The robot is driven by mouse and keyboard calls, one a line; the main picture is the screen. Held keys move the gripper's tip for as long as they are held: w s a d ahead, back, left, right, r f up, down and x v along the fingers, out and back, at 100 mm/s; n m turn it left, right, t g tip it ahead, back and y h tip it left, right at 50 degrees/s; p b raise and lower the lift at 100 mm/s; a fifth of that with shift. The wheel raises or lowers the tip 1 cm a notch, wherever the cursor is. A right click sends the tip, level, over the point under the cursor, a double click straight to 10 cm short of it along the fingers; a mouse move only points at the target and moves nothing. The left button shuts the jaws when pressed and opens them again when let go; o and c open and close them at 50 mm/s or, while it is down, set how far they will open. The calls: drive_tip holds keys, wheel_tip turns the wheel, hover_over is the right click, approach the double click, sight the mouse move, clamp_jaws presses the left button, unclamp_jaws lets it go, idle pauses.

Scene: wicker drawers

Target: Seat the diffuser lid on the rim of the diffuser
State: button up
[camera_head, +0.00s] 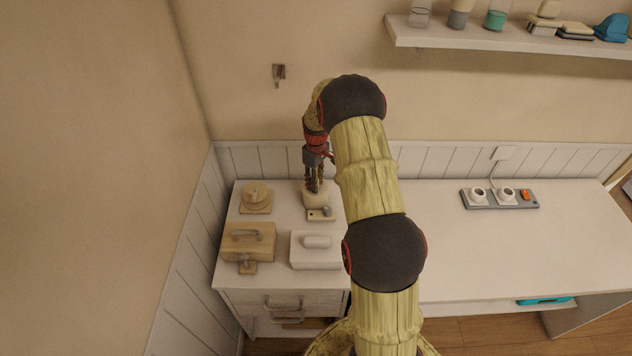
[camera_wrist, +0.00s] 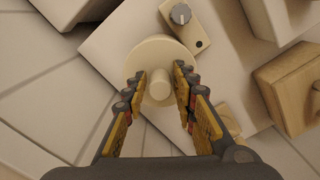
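The diffuser (camera_head: 316,199) is a cream, rounded body near the back of the white cabinet top, below my gripper. In the wrist view, the round cream diffuser lid (camera_wrist: 158,52) shows from above with a short cylindrical knob (camera_wrist: 160,82). My gripper (camera_head: 313,188) points down over the diffuser. In the wrist view my gripper (camera_wrist: 160,78) has its fingers on either side of the knob, with a small gap on each side, so it looks open. The lid hides the rim; I cannot tell whether the lid sits level on it.
A small block with a grey dial (camera_wrist: 181,14) lies close in front of the diffuser. A wooden box (camera_head: 249,240), a white box (camera_head: 315,256) and a round wooden piece (camera_head: 256,195) share the cabinet top. The wall panelling (camera_head: 240,155) is close behind.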

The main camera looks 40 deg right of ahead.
drive_tip(key=shift+o, duration=1.3)
wheel_tip(320, 180, up, 12)
